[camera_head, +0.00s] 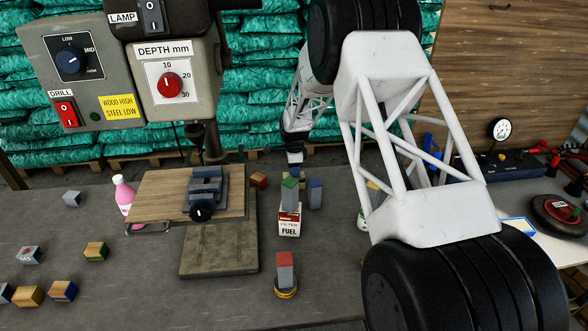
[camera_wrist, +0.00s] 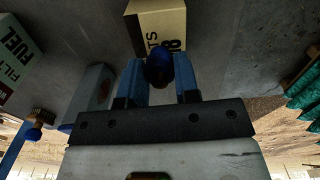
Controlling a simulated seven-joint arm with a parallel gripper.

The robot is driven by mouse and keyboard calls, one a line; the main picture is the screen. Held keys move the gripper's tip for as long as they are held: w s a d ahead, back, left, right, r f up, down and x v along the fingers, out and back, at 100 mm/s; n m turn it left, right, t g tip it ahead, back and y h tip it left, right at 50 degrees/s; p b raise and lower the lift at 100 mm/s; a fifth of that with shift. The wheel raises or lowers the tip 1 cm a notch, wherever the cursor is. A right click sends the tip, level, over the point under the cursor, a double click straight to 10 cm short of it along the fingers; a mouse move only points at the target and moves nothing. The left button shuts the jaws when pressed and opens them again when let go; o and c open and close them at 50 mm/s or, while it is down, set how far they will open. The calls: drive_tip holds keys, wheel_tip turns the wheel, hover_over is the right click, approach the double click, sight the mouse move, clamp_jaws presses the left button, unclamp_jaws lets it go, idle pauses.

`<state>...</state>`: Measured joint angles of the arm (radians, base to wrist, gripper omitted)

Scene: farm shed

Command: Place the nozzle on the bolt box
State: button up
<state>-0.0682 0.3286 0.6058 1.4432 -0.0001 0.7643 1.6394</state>
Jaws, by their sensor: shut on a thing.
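The bolt box (camera_wrist: 157,22) is a cream and dark box with part of its lettering showing at the top middle of the wrist view. My gripper (camera_wrist: 160,70) has blue fingers shut on a small dark blue rounded piece, the nozzle (camera_wrist: 159,66). The nozzle overlaps the box's near edge in this view; I cannot tell whether they touch. In the head view my gripper (camera_head: 295,165) is small, beyond the fuel filter box, and the nozzle cannot be made out. I cannot clearly pick out the bolt box there.
The fuel filter box (camera_head: 289,222) stands mid-table with blocks around it, and shows in the wrist view (camera_wrist: 17,60). A grey block (camera_wrist: 92,92) is left of my fingers. A drill press table (camera_head: 165,195) with a vise is at left. The front middle holds a red-topped block (camera_head: 285,267).

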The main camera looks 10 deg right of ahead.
drive_tip(key=shift+f, duration=0.15)
drive_tip(key=o, duration=0.9)
wheel_tip(320, 180, up, 12)
idle(0.6)
idle(0.6)
drive_tip(key=shift+r, duration=0.2)
